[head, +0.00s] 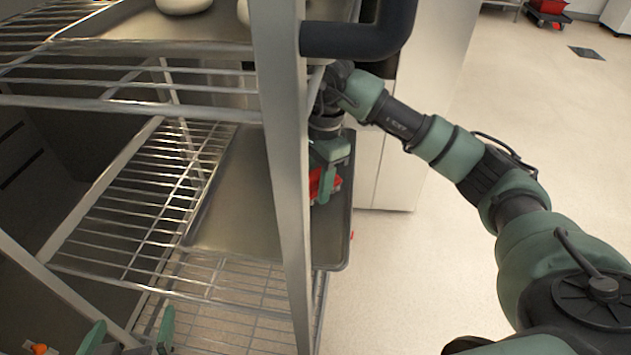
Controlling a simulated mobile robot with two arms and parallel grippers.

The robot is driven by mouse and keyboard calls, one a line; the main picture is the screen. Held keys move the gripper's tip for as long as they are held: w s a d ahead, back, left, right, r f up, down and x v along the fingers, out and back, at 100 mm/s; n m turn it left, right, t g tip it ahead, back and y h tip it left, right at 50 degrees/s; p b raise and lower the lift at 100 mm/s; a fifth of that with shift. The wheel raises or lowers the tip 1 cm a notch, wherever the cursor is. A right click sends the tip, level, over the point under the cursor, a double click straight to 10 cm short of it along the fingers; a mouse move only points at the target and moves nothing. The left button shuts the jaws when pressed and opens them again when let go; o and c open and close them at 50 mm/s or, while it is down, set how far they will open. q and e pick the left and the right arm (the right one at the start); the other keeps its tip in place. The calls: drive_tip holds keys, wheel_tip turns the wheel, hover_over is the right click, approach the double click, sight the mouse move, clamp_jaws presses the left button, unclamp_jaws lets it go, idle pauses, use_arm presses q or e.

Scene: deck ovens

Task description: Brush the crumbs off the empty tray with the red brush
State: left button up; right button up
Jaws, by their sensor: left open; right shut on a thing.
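The empty grey tray (235,205) lies on a wire shelf of the rack, partly hidden behind the rack's upright post. I cannot make out crumbs on it. My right gripper (325,176) reaches in behind the post and is shut on the red brush (316,184), over the right part of the tray. Only a little red of the brush shows, and I cannot tell whether it touches the tray. My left gripper (131,333) is open at the bottom left edge of the view, low beside the rack and apart from the tray.
The rack's upright post (284,180) and dark corner bar (365,35) stand close to my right arm. An upper tray (120,35) holds pale round pieces. A white cabinet (400,160) stands behind. Open floor (470,240) lies right. A red cart (548,8) is far off.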

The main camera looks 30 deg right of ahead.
use_arm(q)
drive_tip(key=shift+w+d+r+t, duration=0.15)
drive_tip(key=shift+w+r+t, duration=0.15)
drive_tip(key=shift+r, duration=0.1)
use_arm(e)
drive_tip(key=shift+f, duration=0.15)
use_arm(q)
drive_tip(key=shift+w+r, duration=0.15)
drive_tip(key=shift+r, duration=0.05)
drive_tip(key=shift+d+t, duration=0.1)
drive_tip(key=shift+t, duration=0.2)
use_arm(e)
drive_tip(key=shift+f, duration=0.15)
use_arm(q)
drive_tip(key=shift+r, duration=0.1)
drive_tip(key=shift+w+d+r+t+h+b, duration=0.1)
drive_tip(key=shift+w+d+t+h+b, duration=0.15)
drive_tip(key=shift+h+b, duration=0.2)
use_arm(e)
drive_tip(key=shift+w+d, duration=0.75)
drive_tip(key=shift+w, duration=0.35)
drive_tip(key=shift+w+d, duration=0.75)
drive_tip(key=shift+w, duration=0.3)
use_arm(q)
drive_tip(key=shift+a, duration=0.1)
